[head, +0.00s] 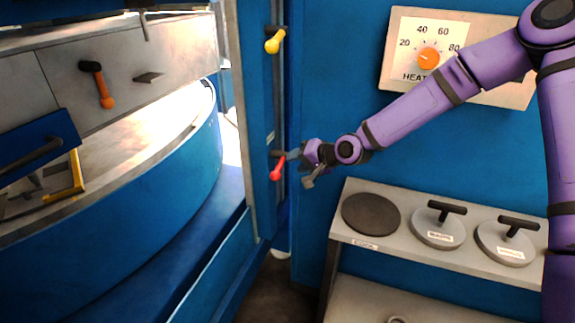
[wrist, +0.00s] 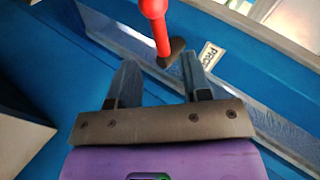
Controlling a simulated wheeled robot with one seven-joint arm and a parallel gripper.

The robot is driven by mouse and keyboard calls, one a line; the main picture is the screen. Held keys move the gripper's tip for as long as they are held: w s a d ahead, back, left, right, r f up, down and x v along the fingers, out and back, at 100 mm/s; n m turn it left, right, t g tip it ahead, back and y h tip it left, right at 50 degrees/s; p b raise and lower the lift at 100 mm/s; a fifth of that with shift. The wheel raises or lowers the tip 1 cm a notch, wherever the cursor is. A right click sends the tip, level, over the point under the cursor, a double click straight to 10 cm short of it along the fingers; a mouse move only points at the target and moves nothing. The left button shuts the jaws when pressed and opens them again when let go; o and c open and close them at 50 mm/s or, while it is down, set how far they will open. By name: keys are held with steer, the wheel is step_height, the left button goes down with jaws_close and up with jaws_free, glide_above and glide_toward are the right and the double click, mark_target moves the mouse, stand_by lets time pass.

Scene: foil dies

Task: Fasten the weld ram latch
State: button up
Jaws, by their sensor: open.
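My gripper (head: 299,168) is open and empty at the blue post, just right of a red-handled lever (head: 277,170). In the wrist view the red lever (wrist: 157,28) stands beyond and between the spread fingers (wrist: 160,75), its dark pivot close to the right fingertip. I cannot tell whether they touch. The lever's handle hangs down in the head view. A yellow-handled lever (head: 274,42) sits higher on the same post. An orange-handled lever (head: 104,90) hangs on the grey beam at left. No readable label shows which one is the weld ram latch.
A small label (wrist: 211,55) beside the red lever is hard to read. A heat dial panel (head: 397,70) is on the blue wall. A grey shelf (head: 375,244) with round dies, two with black handles, stands at lower right. A large blue drum (head: 110,215) fills the left.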

steer(key=shift+v, duration=1.4)
